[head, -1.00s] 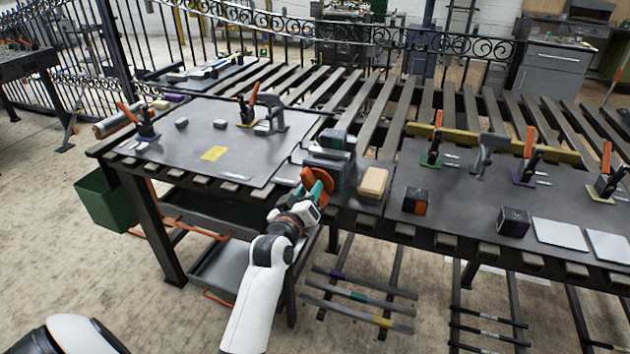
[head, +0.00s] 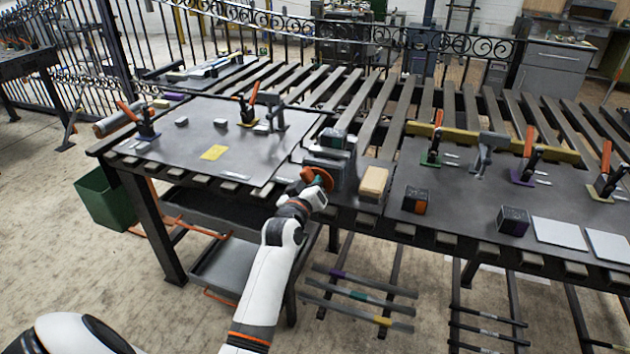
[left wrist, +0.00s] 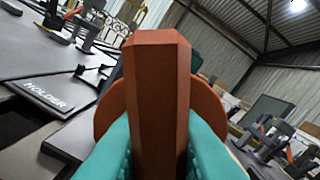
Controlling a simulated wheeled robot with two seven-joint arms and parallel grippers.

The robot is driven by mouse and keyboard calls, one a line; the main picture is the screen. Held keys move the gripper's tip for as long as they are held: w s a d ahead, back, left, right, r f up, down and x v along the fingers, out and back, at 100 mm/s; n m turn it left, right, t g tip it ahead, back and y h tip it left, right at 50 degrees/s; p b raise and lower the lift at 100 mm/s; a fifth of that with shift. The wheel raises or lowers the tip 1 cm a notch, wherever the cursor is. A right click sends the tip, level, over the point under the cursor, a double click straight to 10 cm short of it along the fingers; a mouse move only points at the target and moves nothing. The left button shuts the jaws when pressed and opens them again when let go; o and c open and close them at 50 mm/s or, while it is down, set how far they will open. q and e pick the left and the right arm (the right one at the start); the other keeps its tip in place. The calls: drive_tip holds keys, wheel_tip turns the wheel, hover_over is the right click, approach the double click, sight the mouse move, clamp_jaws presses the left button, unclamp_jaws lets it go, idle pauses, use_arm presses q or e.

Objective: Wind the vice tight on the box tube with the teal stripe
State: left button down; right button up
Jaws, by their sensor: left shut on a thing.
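The dark grey vice (head: 322,162) stands at the front edge of the left bench, with a dark block-like piece (head: 334,139) at its top. I cannot make out a teal stripe on that piece. The vice's round orange handwheel (head: 316,178) faces me. My left gripper (head: 319,183) is at the wheel. In the left wrist view its teal fingers (left wrist: 160,150) are shut on an upright orange-brown grip (left wrist: 158,85), with the wheel's rim behind it. A bar with a teal mark (head: 358,295) lies on the lower rack. My right gripper is out of view.
A tan block (head: 374,181) sits just right of the vice. Orange-handled clamps (head: 146,122) and small blocks stand on the bench plates. A yellow patch (head: 214,152) marks the left plate.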

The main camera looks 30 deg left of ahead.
use_arm(q)
drive_tip(key=m+p, duration=0.2)
drive_tip(key=shift+d+r+m, duration=0.1)
drive_tip(key=shift+r+m, duration=0.05)
drive_tip(key=shift+m, duration=0.25)
drive_tip(key=m+p, duration=0.1)
drive_tip(key=m, duration=0.2)
drive_tip(key=shift+d, duration=0.1)
drive_tip(key=shift+m+p, duration=0.5)
drive_tip(key=shift+m, duration=0.4)
drive_tip(key=shift+w, duration=0.1)
drive_tip(key=c, duration=1.4)
unclamp_jaws()
drive_tip(key=shift+o, duration=0.2)
drive_tip(key=shift+d, duration=0.1)
